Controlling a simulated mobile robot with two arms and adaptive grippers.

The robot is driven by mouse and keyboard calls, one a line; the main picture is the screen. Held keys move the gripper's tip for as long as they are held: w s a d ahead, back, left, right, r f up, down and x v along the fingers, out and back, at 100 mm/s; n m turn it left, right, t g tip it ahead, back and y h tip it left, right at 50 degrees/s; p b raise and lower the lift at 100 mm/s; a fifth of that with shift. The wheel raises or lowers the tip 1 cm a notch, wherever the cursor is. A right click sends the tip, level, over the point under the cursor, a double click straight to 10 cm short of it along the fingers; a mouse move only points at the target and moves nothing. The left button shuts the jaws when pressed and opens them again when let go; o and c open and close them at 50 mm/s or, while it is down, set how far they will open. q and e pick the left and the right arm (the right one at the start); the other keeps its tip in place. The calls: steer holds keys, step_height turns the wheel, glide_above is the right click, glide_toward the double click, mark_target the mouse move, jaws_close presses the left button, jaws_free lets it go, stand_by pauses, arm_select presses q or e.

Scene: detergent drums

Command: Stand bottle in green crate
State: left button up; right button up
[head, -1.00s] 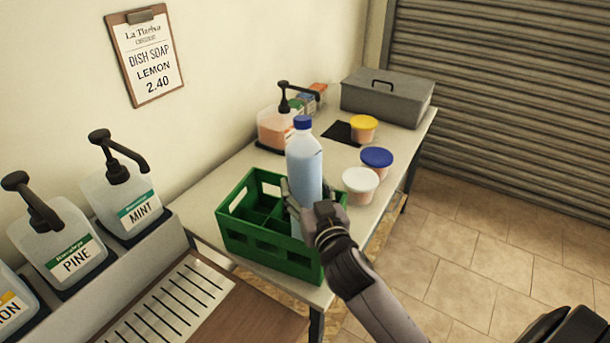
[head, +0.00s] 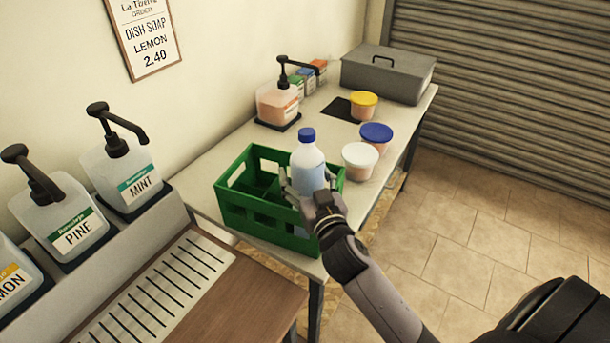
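The bottle (head: 308,166) is pale blue with a dark blue cap and stands nearly upright. Its lower part is hidden by my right gripper and the crate's walls. The green crate (head: 262,220) has compartments and sits on the near part of the light table. My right gripper (head: 308,190) has its fingers around the bottle's body, over the crate's right side. The bottle's lower part appears to be down inside a right-hand compartment; whether its base touches the crate floor is hidden. My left gripper is not in the head view.
Tubs with white (head: 360,158), blue (head: 376,138) and yellow (head: 363,103) lids stand right of and behind the crate. A pump dispenser (head: 278,102) and a grey metal box (head: 388,78) are farther back. MINT (head: 125,178) and PINE (head: 62,220) dispensers stand at left.

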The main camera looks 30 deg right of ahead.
steer(key=shift+o, duration=0.8)
steer(key=shift+s+r, duration=0.1)
steer(key=s+a+b, duration=0.2)
steer(key=s, duration=0.9)
steer(key=shift+s, duration=0.3)
